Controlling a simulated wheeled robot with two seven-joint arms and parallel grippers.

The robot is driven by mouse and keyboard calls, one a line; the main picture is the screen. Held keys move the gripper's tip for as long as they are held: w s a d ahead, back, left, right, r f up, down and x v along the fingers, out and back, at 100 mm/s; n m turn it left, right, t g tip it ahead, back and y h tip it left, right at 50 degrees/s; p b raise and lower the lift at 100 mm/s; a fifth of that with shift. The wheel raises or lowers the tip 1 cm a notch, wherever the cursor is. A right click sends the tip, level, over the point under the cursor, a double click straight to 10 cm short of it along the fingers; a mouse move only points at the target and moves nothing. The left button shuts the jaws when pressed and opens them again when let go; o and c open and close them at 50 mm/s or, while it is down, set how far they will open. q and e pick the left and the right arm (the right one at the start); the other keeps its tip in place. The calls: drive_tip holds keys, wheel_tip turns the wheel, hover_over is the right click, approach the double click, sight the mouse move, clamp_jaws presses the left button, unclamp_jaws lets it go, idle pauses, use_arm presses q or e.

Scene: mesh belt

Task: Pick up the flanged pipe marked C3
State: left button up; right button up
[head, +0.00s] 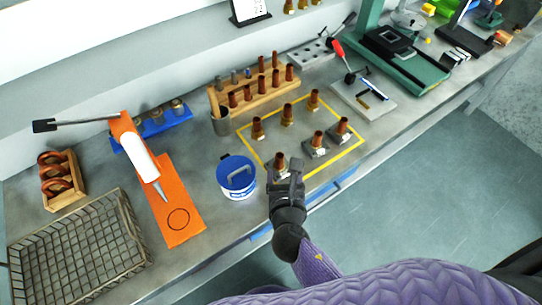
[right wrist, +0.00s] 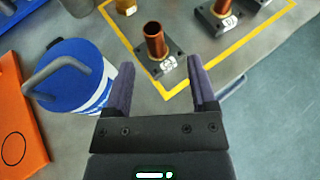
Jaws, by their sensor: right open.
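Several copper pipes stand upright inside a yellow taped outline (head: 352,148) on the bench. The front three have dark square flanges with white marks. The nearest flanged pipe (head: 281,160) is at the outline's front left corner; it shows in the right wrist view (right wrist: 155,42), its mark too small to read surely. Two more flanged pipes, one in the middle (head: 318,141) and one at the right (head: 343,127), stand beyond it. My right gripper (right wrist: 161,66) is open and empty, its fingers on either side of the nearest pipe's near side, apart from it. My left gripper is out of view.
A blue-lidded tub (head: 237,178) stands close left of my right gripper. An orange mat (head: 182,215) with a white nozzled tool and a wire basket (head: 75,250) lie further left. A wooden rack (head: 255,95) of copper pieces stands behind the outline.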

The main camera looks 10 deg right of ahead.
sight(279, 161)
drive_tip(key=x, duration=0.2)
drive_tip(key=b+x, duration=0.1)
drive_tip(key=x, duration=0.3)
drive_tip(key=shift+w+a+b, duration=0.15)
drive_tip(key=shift+a+b, duration=0.15)
drive_tip(key=shift+b, duration=0.1)
drive_tip(key=shift+w+d+f, duration=0.1)
drive_tip(key=shift+w+f, duration=0.1)
drive_tip(key=shift+w, duration=0.15)
drive_tip(key=shift+r, duration=0.1)
drive_tip(key=shift+c, duration=0.6)
drive_tip(key=c, duration=0.5)
clamp_jaws()
